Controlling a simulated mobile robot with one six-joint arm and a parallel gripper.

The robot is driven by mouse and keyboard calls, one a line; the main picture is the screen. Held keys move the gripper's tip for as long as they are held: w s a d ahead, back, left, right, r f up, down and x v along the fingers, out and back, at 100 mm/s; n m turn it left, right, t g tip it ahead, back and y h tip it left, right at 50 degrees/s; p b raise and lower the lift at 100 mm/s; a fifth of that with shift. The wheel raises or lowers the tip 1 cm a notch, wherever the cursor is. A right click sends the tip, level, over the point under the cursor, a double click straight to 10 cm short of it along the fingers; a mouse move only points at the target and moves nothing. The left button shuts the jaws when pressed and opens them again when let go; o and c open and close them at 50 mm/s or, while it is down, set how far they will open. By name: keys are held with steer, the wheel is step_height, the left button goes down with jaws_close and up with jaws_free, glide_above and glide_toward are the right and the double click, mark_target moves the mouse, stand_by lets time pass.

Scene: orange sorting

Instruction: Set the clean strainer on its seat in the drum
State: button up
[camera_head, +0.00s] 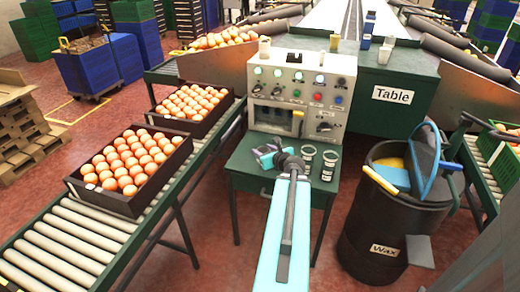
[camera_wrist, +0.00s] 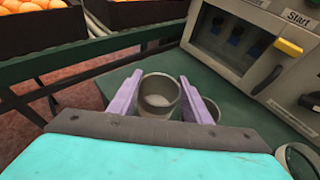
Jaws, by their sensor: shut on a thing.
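My gripper (camera_wrist: 162,100) has its two purple fingers on either side of a grey, round, cup-shaped strainer (camera_wrist: 158,84) with a pale bottom, and is shut on it. In the head view my gripper (camera_head: 267,154) is low over the small green stand, left of two dark cups; the held strainer is mostly hidden there. The black drum (camera_head: 368,232), labelled Wax, stands on the floor to the right. I cannot make out the seat.
Two cups (camera_head: 309,152) (camera_head: 329,161) stand on the green stand (camera_head: 244,175), right of my gripper. A control panel (camera_head: 300,92) with knobs rises behind it. A roller conveyor (camera_head: 75,240) with crates of oranges (camera_head: 112,204) runs along the left. Floor shows between stand and drum.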

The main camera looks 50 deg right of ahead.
steer(key=shift+f, duration=0.15)
steer(key=shift+w+d+b, duration=0.15)
steer(key=shift+b, duration=0.2)
steer(key=shift+w+d+f+b, duration=0.2)
steer(key=shift+w+d, duration=1.35)
steer(key=shift+d, duration=0.25)
steer(key=shift+w+d+f+b, duration=0.15)
steer(key=shift+w+d, duration=1.4)
steer(key=shift+d, duration=0.25)
steer(key=shift+d, duration=0.1)
steer(key=shift+w+d, duration=0.15)
steer(key=shift+w+d+f, duration=0.15)
steer(key=shift+f, duration=0.05)
step_height(320, 180, down, 3)
steer(key=b, duration=0.4)
steer(key=shift+f, duration=0.1)
steer(key=shift+f, duration=0.1)
steer(key=o, duration=1.1)
